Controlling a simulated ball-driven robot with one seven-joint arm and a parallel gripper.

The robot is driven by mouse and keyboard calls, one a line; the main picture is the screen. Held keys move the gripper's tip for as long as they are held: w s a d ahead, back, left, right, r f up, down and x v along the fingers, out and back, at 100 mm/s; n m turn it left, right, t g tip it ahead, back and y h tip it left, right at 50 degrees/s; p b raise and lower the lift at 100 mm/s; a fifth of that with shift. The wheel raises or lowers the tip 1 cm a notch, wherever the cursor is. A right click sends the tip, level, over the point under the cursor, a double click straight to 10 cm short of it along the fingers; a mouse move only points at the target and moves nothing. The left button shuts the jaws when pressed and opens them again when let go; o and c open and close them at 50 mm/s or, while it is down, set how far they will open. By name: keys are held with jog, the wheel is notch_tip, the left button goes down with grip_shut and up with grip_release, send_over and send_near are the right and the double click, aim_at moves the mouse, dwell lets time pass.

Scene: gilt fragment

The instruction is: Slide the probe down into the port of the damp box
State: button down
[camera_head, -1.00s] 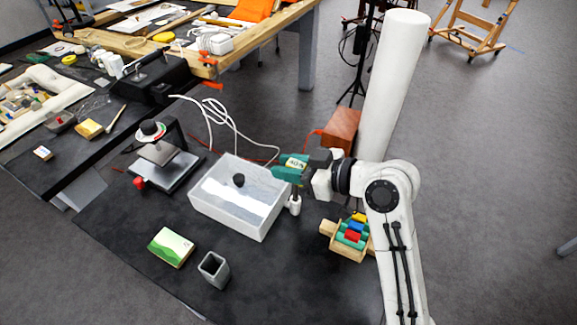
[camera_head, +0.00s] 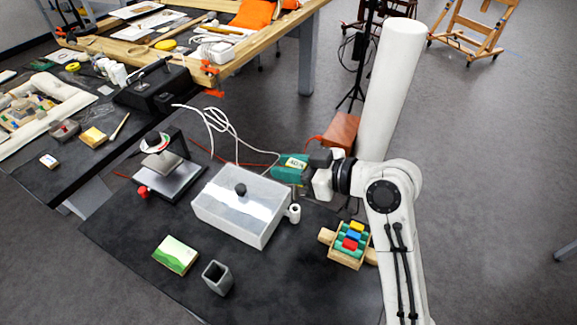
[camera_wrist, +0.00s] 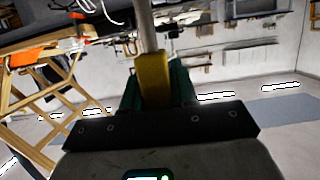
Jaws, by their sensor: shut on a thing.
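The damp box (camera_head: 235,222) is a white box with a clear-looking top and a black knob, left of my gripper in the head view. Its port (camera_head: 294,213) is a short white tube on the box's right side. My gripper (camera_head: 291,168), with teal fingers, is above the port in the picture and shut on the probe. In the wrist view the probe (camera_wrist: 153,80) shows as a yellow grip between the teal fingers, with a pale rod running from it to the picture's top edge. The rod's tip is out of that view. I cannot make out the rod above the port in the head view.
A wooden tray (camera_head: 331,238) of coloured pieces lies right of the port. A green-and-white packet (camera_head: 176,255) and a grey square cup (camera_head: 217,278) stand in front of the box. A scale-like device (camera_head: 168,177) stands at its left. White cables loop behind the box.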

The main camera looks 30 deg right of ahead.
jog(key=shift+r, duration=0.5)
jog(key=shift+f+b, duration=2.7)
jog(key=shift+f, duration=1.1)
dwell(0.8)
jog(key=c, duration=0.8)
grip_release()
